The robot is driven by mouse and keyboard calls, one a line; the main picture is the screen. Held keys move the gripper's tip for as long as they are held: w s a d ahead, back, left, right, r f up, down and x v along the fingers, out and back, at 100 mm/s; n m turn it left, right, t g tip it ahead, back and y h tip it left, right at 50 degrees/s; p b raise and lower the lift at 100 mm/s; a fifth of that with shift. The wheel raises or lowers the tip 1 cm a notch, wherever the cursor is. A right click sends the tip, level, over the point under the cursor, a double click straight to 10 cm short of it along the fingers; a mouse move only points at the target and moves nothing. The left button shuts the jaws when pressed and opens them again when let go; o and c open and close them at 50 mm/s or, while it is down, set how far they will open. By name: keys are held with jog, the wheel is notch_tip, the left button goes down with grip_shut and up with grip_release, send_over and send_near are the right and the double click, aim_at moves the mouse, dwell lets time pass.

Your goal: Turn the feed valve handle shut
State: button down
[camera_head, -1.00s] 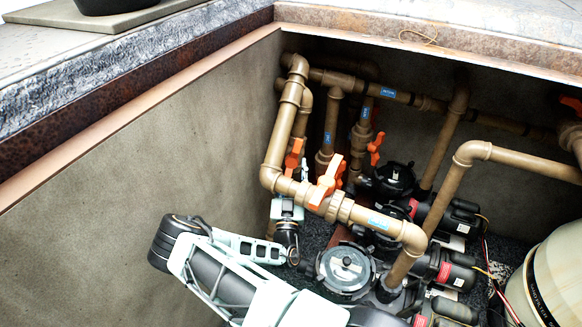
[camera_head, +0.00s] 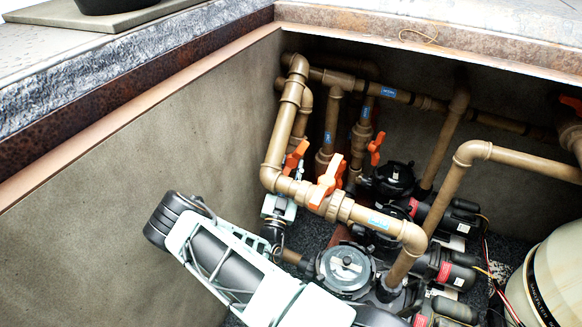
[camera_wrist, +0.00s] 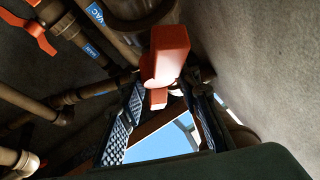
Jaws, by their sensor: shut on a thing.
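The feed valve handle I am working on appears to be an orange T-shaped handle (camera_head: 297,155), behind the bent brown pipe. In the wrist view the orange handle (camera_wrist: 168,55) reaches in between my gripper's two textured fingers. My gripper (camera_wrist: 165,90) is shut on its lower part. In the head view my gripper (camera_head: 279,206) comes from below, and its fingertips are hidden behind the pipe. The head view shows the handle tilted, its upper end leaning right. The hold itself is not visible there.
A nearer orange handle (camera_head: 330,180) sits on the front pipe (camera_head: 372,218), close to my gripper. Another orange handle (camera_head: 375,148) stands behind. Black pumps (camera_head: 345,268) fill the pit floor. The concrete wall (camera_head: 140,140) is at left, a beige tank (camera_head: 555,270) at right.

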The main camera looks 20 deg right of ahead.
dwell(0.3)
jog(key=c, duration=1.4)
grip_release()
jog(key=shift+s+a, duration=0.1)
jog(key=v, duration=1.1)
jog(key=shift+s+a, duration=0.25)
jog(key=shift+s, duration=0.05)
jog(key=shift+f, duration=0.1)
jog(key=shift+c, duration=0.7)
